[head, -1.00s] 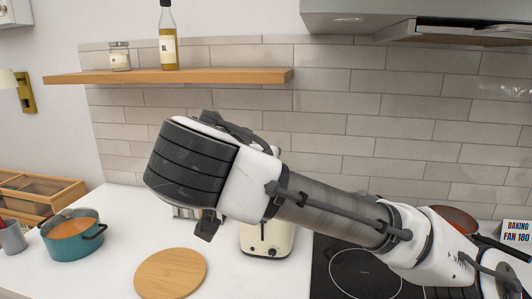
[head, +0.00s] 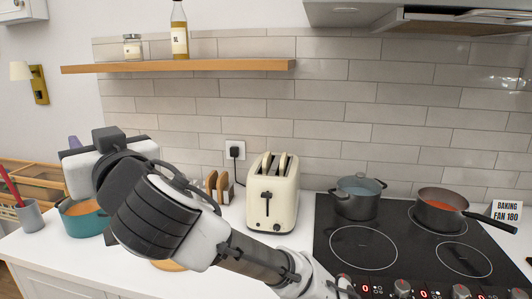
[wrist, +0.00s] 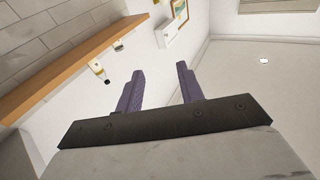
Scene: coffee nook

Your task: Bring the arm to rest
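My gripper (wrist: 160,88) shows in the wrist view with its two purple fingers apart and nothing between them. In the head view my arm spans the lower left, in front of the counter and below the shelf. The gripper end is at the upper left of the arm, over the teal pot, and one purple finger (head: 74,142) peeks out behind the wrist. The rest of the fingers are hidden there. The wrist camera is tilted and looks past the shelf toward the walls and ceiling.
A cream toaster (head: 272,195) holding bread slices stands on the counter (head: 100,262). A teal pot (head: 85,222) sits left, partly behind my arm. A grey pot (head: 358,197) and a dark pan (head: 438,210) are on the cooktop (head: 395,245). A wooden shelf (head: 200,66) with a bottle (head: 179,32) hangs above.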

